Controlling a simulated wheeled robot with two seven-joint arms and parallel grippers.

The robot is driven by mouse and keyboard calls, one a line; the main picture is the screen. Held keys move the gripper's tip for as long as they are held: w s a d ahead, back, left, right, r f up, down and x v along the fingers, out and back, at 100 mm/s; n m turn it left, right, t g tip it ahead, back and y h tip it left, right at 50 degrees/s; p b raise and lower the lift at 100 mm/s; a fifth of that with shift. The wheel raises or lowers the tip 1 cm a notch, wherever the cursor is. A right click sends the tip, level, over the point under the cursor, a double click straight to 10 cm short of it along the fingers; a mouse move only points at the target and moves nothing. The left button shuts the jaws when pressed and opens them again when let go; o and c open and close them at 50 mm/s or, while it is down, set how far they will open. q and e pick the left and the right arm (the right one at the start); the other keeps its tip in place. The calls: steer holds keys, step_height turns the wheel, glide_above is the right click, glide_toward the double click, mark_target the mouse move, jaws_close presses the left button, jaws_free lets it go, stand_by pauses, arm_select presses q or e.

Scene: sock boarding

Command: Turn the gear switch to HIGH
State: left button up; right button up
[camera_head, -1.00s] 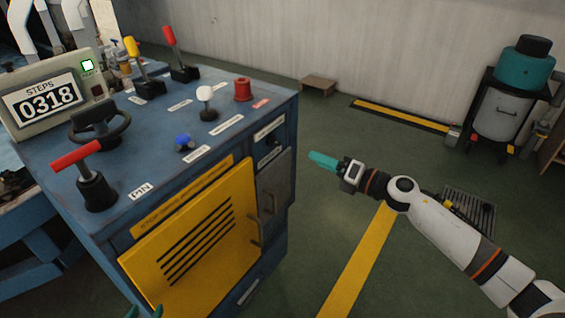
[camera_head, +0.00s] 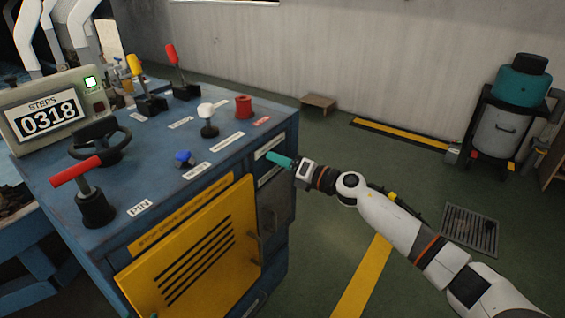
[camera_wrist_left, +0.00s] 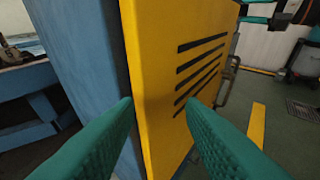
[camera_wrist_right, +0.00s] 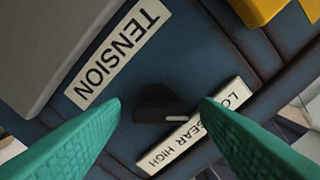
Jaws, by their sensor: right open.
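The gear switch (camera_wrist_right: 158,103) is a dark knob with a small white mark on the blue panel, in the right wrist view. Its white label (camera_wrist_right: 185,140) reads LOW, GEAR, HIGH and appears upside down, partly covered by a finger. I cannot tell which position the mark shows. My right gripper (camera_wrist_right: 160,105) is open with its teal fingers apart, one on each side of the switch in view; contact cannot be seen. In the head view my right gripper (camera_head: 271,157) is at the cabinet's right face and hides the switch. My left gripper (camera_wrist_left: 160,105) is open and empty before the yellow door (camera_wrist_left: 165,80).
The blue cabinet (camera_head: 60,190) carries a red-handled lever (camera_head: 76,170), a black wheel (camera_head: 98,138), white, blue and red knobs, and tall levers. A TENSION label (camera_wrist_right: 118,55) lies near the switch. Open floor lies right of the cabinet.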

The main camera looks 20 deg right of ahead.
steer(key=c, duration=1)
arm_select(q)
steer(key=s+a+f+g+y+p, duration=0.1)
steer(key=s+a+f+g+p, duration=0.2)
steer(key=s+g, duration=0.3)
steer(key=s+a+f+g+y+p, duration=0.2)
steer(key=s+f+g+p, duration=0.15)
steer(key=s, duration=0.45)
step_height(320, 180, down, 13)
steer(key=w+g+p, duration=0.2)
steer(key=p, duration=0.2)
steer(key=s+f+p, duration=0.2)
steer(key=s+f, duration=0.3)
steer(key=f, duration=0.2)
steer(key=s+a+f+p, duration=0.1)
steer(key=s+f+p, duration=0.1)
steer(key=s+f, duration=0.3)
steer(key=shift+f+g, duration=0.45)
steer(key=shift+f, duration=0.75)
arm_select(e)
steer(key=shift+f+m, duration=0.15)
steer(key=shift+m, duration=8.95)
